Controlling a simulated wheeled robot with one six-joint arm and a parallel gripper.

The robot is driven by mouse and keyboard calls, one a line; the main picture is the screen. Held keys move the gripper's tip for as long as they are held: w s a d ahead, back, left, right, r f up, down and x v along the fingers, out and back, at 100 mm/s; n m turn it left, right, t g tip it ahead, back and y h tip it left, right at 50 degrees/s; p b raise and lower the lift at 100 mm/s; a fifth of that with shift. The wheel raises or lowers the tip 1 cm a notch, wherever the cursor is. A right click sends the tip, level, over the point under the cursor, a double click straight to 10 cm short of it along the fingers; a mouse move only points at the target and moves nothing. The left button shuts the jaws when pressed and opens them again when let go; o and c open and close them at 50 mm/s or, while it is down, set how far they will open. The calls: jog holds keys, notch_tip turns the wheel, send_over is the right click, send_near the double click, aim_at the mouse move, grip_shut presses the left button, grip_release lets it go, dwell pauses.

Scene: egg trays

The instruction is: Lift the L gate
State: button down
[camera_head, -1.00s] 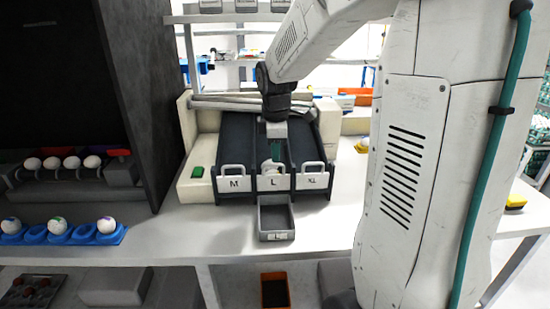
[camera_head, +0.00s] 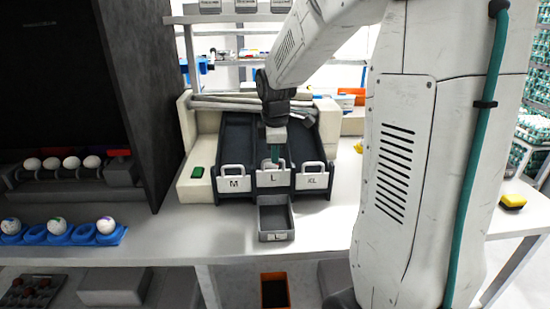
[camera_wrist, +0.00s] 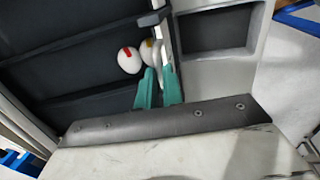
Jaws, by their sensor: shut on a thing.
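The L gate (camera_head: 273,178) is a white plate with a handle at the foot of the middle dark chute, between the M gate (camera_head: 233,184) and the XL gate (camera_head: 314,181). It stands a little higher than both. My gripper (camera_head: 275,160) comes down from above, its teal fingers shut on the gate's handle. In the wrist view the teal fingers (camera_wrist: 159,88) are close together at the pale handle (camera_wrist: 158,52), which they partly hide. Two eggs lie in the chute behind the gate, one with a red mark (camera_wrist: 129,60) and one with a yellow mark (camera_wrist: 147,50).
A grey bin (camera_head: 275,220) stands on the white table just in front of the L gate; it looks empty. A green button (camera_head: 197,172) is on the machine's left side. Eggs in a blue holder (camera_head: 62,235) are at left. The tabletop right of the bin is clear.

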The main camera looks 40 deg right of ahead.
notch_tip(320, 180, up, 4)
jog(key=shift+r, duration=0.2)
jog(key=c, duration=1.5)
grip_release()
jog(key=r, duration=0.2)
jog(key=s+r, duration=0.1)
jog(key=r, duration=0.2)
jog(key=a+r, duration=0.1)
jog(key=r, duration=0.1)
jog(key=shift+s+r, duration=0.15)
jog(key=shift+r, duration=0.2)
